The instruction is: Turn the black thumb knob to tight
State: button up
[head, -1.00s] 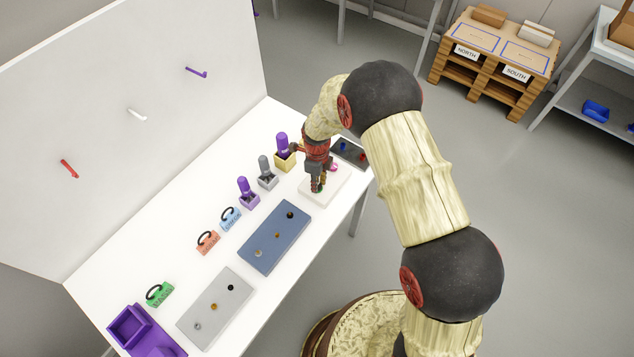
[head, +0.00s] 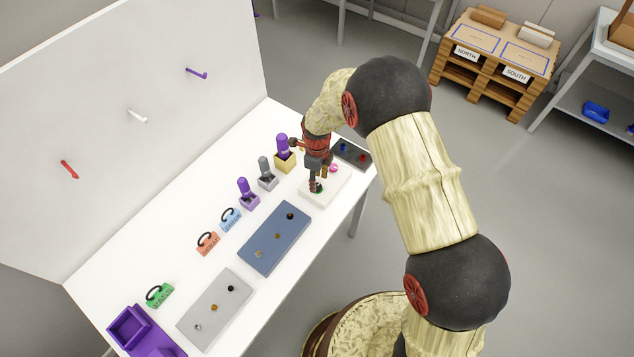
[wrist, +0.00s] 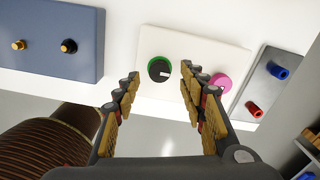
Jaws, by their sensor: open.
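A black round knob with a green ring (wrist: 160,70) sits on a white plate (wrist: 207,49). A white mark on the knob points to the right in the wrist view. In the head view the knob (head: 317,189) is partly hidden by my fingers, and the white plate (head: 333,189) lies at the far end of the table. My gripper (wrist: 162,76) is open and empty, its fingertips on either side of the knob in the picture. In the head view my gripper (head: 318,182) is low over the plate. I cannot tell whether the fingers touch the knob.
A pink knob (wrist: 220,82) sits beside the right finger on the same plate. A dark plate with blue and red pegs (wrist: 267,84) lies further right. A blue-grey plate with knobs (wrist: 45,45) lies left. Purple, grey and yellow holders (head: 267,180) stand behind.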

notch_tip(320, 180, up, 9)
jog(key=shift+r, duration=0.2)
dwell(0.6)
jog(key=s+d+n+g, duration=0.1)
jog(key=s+d+n, duration=0.1)
jog(key=s+n, duration=0.5)
jog(key=s+d+r+n+t+b, duration=0.1)
jog(key=s+d+r+n+t, duration=0.1)
jog(key=s+d+r+n, duration=0.3)
jog(key=s+d+r+n+t+b, duration=0.1)
jog(key=s+d+r+n, duration=0.3)
jog(key=s+r, duration=0.5)
jog(key=s+d+r+n+t+b, duration=0.1)
jog(key=s+d+r+n+t, duration=0.2)
jog(key=r, duration=1)
jog(key=s+d+n, duration=0.2)
jog(key=s+n, duration=0.1)
jog(key=s, duration=0.1)
jog(key=shift+d+n+t, duration=0.3)
jog(key=shift+d+n, duration=0.05)
jog(key=shift+n, duration=0.05)
